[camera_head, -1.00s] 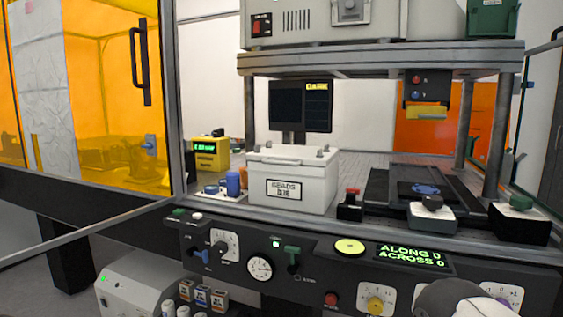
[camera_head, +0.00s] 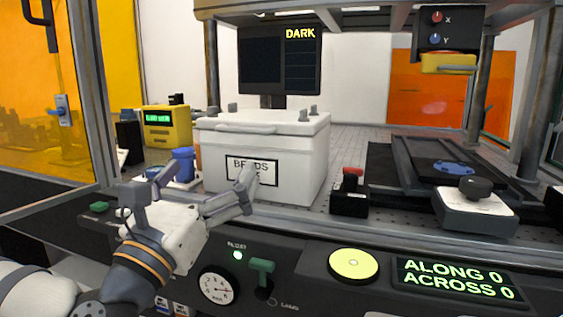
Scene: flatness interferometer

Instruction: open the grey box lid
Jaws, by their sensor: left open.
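The pale grey box (camera_head: 300,170) stands on the bench behind the control panel, with a label starting "BE" on its front, partly covered by a finger of my left gripper. Its lid (camera_head: 270,122) is down, with a handle bar (camera_head: 246,128) along the front edge and small knobs on top. My left gripper (camera_head: 208,182) is open and empty, in front of the box's lower left, below the lid. Whether a finger touches the box cannot be told. My right gripper is not in view.
A blue container (camera_head: 183,163) and a yellow meter (camera_head: 166,126) stand left of the box. A red-topped black block (camera_head: 350,193) is to its right. A monitor (camera_head: 279,60) is behind it. The control panel (camera_head: 310,290) runs along the front.

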